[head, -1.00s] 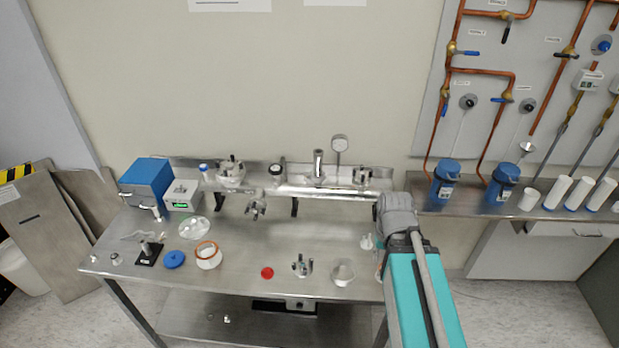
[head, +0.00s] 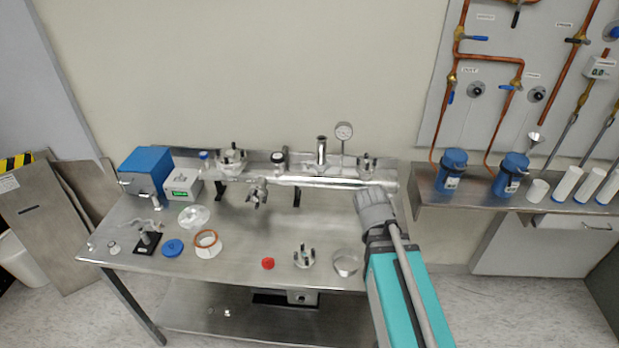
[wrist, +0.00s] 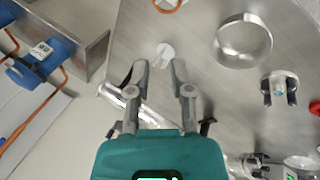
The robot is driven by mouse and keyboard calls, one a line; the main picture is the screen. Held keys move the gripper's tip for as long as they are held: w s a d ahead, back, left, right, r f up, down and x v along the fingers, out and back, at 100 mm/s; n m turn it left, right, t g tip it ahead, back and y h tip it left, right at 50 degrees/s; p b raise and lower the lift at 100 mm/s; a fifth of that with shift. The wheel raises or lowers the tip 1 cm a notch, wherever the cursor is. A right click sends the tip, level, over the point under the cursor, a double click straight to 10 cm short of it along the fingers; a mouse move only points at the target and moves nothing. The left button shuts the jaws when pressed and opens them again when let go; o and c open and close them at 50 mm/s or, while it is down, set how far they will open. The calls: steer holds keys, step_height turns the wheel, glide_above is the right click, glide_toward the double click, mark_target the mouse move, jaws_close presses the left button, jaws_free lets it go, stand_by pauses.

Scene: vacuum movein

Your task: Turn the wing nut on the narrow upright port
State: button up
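In the head view a steel manifold tube (head: 312,183) lies along the back of the bench. On it stand a tall plain upright port (head: 321,150) and, at the right end, a short upright port with a dark-legged clamp (head: 367,165). The wing nut is too small to make out, and I cannot tell which port bears it. My gripper (wrist: 157,70) is open and empty in the wrist view, fingers apart over the bench's edge. A shiny tube (wrist: 148,115) shows behind the fingers. In the head view my arm hides the fingertips.
A metal ring (head: 346,263), a loose clamp (head: 304,256) and a red cap (head: 268,263) lie on the front of the bench. A small white part (wrist: 165,52) lies beyond my fingertips. Blue canisters (head: 452,170) stand to the right.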

steer(key=w+a+f+n+t+h+b, duration=0.1)
steer(key=w+a+n+t+h+b, duration=0.1)
steer(key=w+a+n+t+b, duration=0.25)
steer(key=w+a+n+t+h+b, duration=0.1)
steer(key=w+a+n+t+b, duration=0.15)
steer(key=w+n, duration=0.35)
steer(key=w+a+n+t+y+b, duration=0.1)
steer(key=a+n+t+b, duration=0.3)
steer(key=a+n, duration=0.4)
steer(key=w+a+r+n+t+y+b, duration=0.1)
steer(key=a+n+t+y+b, duration=0.2)
steer(key=a+n, duration=0.5)
steer(key=n+y+b, duration=0.1)
steer(key=n, duration=0.2)
steer(key=shift+w+r+t+y, duration=0.2)
steer(key=shift+w+t+y, duration=0.1)
steer(key=shift+w+t, duration=0.1)
steer(key=shift+w, duration=0.1)
